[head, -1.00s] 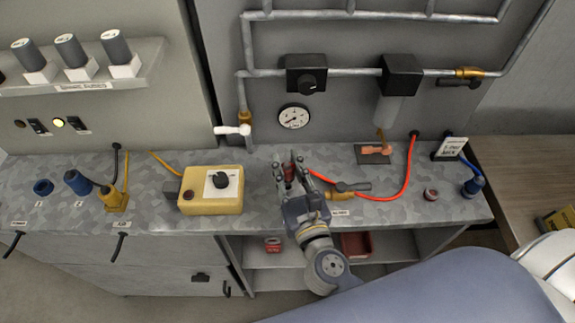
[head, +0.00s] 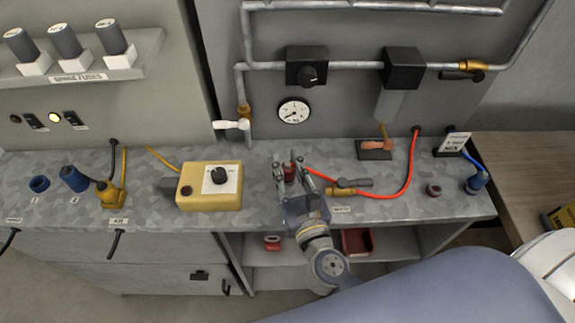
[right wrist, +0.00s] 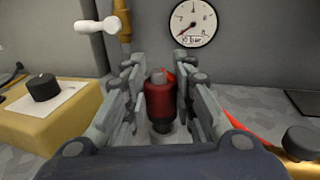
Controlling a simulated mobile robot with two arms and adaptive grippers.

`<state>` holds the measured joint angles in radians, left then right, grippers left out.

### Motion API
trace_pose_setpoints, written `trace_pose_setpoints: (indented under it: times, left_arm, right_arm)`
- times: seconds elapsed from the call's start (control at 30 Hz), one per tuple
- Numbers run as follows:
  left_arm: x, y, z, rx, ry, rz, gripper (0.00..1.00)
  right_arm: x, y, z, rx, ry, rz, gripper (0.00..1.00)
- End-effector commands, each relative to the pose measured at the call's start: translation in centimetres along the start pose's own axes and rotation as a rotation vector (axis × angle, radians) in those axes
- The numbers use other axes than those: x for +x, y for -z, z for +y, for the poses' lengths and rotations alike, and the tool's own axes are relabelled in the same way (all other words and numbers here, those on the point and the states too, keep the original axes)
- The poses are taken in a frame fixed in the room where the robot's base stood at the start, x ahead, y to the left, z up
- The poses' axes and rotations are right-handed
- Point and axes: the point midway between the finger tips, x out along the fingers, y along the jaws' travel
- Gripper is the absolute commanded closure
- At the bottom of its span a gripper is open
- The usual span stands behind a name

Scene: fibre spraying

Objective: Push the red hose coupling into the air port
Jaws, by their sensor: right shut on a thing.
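The red hose coupling (head: 290,172) stands upright between the two fingers of my right gripper (head: 289,170). In the right wrist view the red coupling (right wrist: 160,100) has a grey top and a dark lower end. My right gripper (right wrist: 160,92) is shut on it, one finger on each side. A pale round shape shows just under its lower end; I cannot tell whether they touch. A small round red-and-dark fitting (head: 433,190) sits on the bench to the right; I cannot tell whether it is the air port. My left gripper is not in view.
The red hose (head: 405,176) runs right along the bench (head: 240,222) to the back wall. A brass valve (head: 341,190) lies close right of my gripper. A yellow control box (head: 211,186) stands left.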

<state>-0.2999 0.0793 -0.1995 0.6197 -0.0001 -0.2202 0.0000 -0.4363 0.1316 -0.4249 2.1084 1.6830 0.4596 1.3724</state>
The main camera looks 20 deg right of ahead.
Motion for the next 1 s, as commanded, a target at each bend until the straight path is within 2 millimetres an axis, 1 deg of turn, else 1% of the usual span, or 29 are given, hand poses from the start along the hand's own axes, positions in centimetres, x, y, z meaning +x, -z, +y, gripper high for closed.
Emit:
trace_pose_setpoints:
  times: [0.6, 0.63, 0.67, 0.7, 0.73, 1.0]
  left_arm:
    - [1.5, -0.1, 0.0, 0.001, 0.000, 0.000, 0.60]
    - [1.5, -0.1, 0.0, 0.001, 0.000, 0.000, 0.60]
    - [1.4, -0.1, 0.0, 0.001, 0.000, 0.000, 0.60]
    - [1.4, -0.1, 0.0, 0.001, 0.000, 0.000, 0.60]
    - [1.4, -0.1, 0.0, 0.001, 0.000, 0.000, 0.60]
    - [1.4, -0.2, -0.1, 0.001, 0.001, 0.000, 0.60]
  right_arm:
    - [0.0, 1.6, 0.0, 0.000, 0.000, 0.000, 1.00]
    - [0.0, 1.6, 0.0, 0.000, 0.000, -0.001, 0.73]
    - [0.0, 1.5, 0.0, 0.000, 0.000, -0.001, 0.67]
    - [0.0, 1.5, 0.0, 0.000, 0.000, 0.000, 0.58]
    - [0.0, 1.5, 0.0, 0.000, 0.000, 0.000, 0.52]
    - [0.0, 1.6, 0.0, 0.000, 0.000, 0.000, 0.52]
